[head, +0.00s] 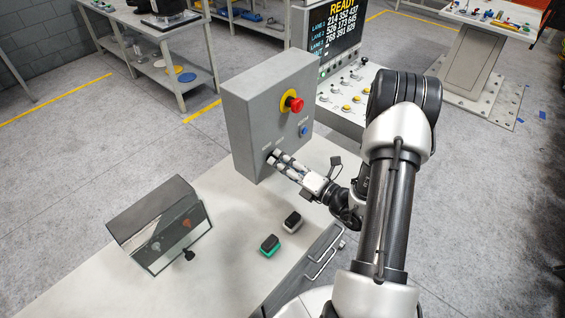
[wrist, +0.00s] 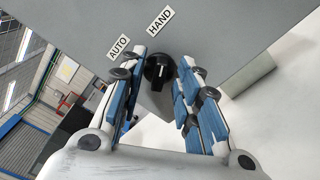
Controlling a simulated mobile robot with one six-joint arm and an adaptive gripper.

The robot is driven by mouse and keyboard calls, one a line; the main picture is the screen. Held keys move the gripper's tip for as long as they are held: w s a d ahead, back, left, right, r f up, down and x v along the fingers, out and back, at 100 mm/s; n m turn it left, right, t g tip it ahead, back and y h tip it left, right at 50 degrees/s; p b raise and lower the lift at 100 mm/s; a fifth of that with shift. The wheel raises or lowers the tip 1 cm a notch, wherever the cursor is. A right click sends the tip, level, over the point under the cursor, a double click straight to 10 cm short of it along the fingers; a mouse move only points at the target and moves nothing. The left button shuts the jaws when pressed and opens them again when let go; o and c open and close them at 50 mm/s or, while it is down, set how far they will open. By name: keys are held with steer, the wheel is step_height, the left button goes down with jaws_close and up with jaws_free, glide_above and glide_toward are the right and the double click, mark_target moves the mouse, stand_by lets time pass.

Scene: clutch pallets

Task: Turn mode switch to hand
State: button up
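The mode switch (wrist: 158,71) is a black round knob with a white mark on a grey panel. Its AUTO label (wrist: 119,47) is at upper left and its HAND label (wrist: 160,20) is above it. The white mark looks roughly upright, towards HAND, but it is small. My gripper (wrist: 165,68) has its blue-padded fingers spread either side of the knob, with narrow gaps; contact is not clear. In the head view my gripper (head: 272,157) is at the lower front of the grey control box (head: 262,105), where its fingers hide the knob.
A red emergency button (head: 295,104) on a yellow ring and a blue button (head: 304,131) sit above on the box. A console (head: 345,105) stands behind.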

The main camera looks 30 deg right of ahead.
steer(key=v, duration=1.2)
steer(key=shift+r, duration=0.1)
